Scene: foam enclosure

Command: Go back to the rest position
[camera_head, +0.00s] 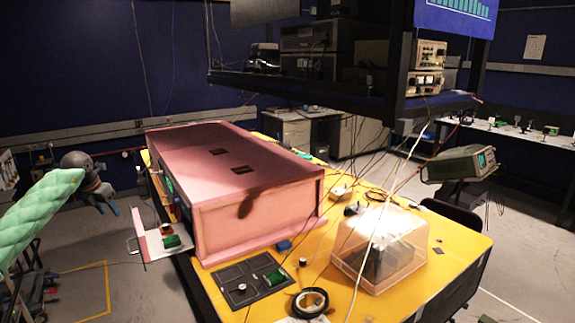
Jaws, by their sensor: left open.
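My left arm comes in from the left in a green quilted sleeve. My left gripper (112,210) hangs open and empty in free air, left of the pink foam enclosure (260,215) and apart from it. The enclosure is a long closed pink box on the yellow table, with two dark slots in its top. My right gripper is not in view.
On the yellow table (455,248) are a dark sectioned mat (226,275) with a green part (274,277), a black tape roll (310,302), a clear plastic box (381,245) and loose cables. An equipment shelf (330,88) overhangs the back. Floor left of the table is mostly free.

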